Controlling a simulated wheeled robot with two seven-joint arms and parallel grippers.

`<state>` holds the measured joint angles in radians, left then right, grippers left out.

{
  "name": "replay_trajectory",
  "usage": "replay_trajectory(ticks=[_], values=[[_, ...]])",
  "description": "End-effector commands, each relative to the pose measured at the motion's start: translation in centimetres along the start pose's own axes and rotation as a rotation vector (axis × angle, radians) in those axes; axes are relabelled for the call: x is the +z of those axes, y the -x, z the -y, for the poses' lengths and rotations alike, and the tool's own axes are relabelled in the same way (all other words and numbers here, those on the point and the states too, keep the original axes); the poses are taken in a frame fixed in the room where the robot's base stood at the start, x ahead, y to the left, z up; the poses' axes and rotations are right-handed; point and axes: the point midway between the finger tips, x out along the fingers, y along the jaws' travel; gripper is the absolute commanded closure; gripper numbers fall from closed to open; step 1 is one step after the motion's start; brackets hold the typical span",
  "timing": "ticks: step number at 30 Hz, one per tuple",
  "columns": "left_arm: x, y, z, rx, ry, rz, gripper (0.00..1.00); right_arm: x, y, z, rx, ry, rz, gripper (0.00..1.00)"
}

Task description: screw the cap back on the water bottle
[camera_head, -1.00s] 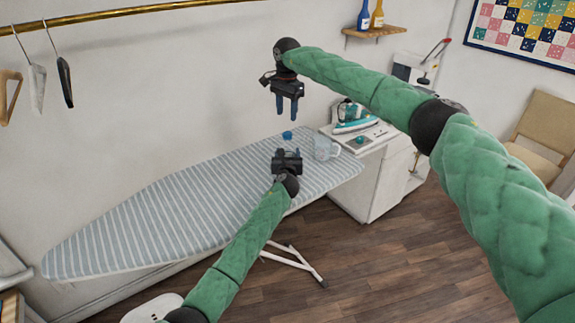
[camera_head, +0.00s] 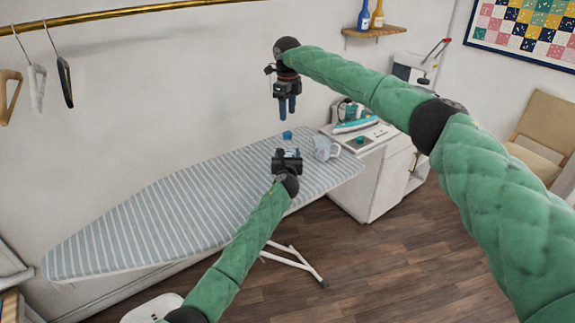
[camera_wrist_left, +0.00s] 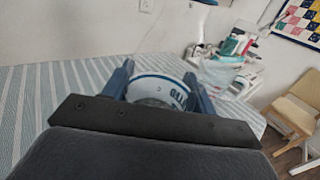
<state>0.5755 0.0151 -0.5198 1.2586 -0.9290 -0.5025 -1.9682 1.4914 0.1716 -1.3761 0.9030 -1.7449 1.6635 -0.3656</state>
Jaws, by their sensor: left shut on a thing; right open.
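My left gripper (camera_head: 287,153) is low over the striped ironing board. In the left wrist view its two fingers (camera_wrist_left: 159,73) are closed on a rounded white thing with blue bands and lettering, which looks like the water bottle (camera_wrist_left: 155,90). The gripper hides most of the bottle in the head view. A small blue piece, which looks like the cap (camera_head: 287,134), shows just beyond the left gripper; I cannot tell whether it touches the bottle. My right gripper (camera_head: 287,116) hangs above it, fingers pointing down, open and empty, with a clear gap below.
The ironing board (camera_head: 150,220) is bare to the left. A white cabinet (camera_head: 368,185) with a teal iron (camera_head: 352,126) is at the right. A wall shelf (camera_head: 375,31) holds two bottles.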

Motion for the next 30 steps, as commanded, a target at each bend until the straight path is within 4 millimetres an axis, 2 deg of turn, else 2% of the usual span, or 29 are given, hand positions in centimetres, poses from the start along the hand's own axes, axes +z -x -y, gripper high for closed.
replay_trajectory(ticks=[6, 20, 30], values=[[0.0, 0.0, 0.0, 0.0, 0.0, 0.0, 1.0, 0.0, 0.0, 0.0, 0.0, -0.062, 0.0, 0.53], [0.0, 0.0, 0.0, 0.0, 0.0, 0.0, 1.0, 0.0, -0.5, 0.0, 0.0, -0.061, 0.0, 0.53], [0.0, 0.0, 0.0, 0.0, 0.0, 0.0, 1.0, 0.0, -4.3, 0.0, 0.002, -0.061, 0.0, 0.53]])
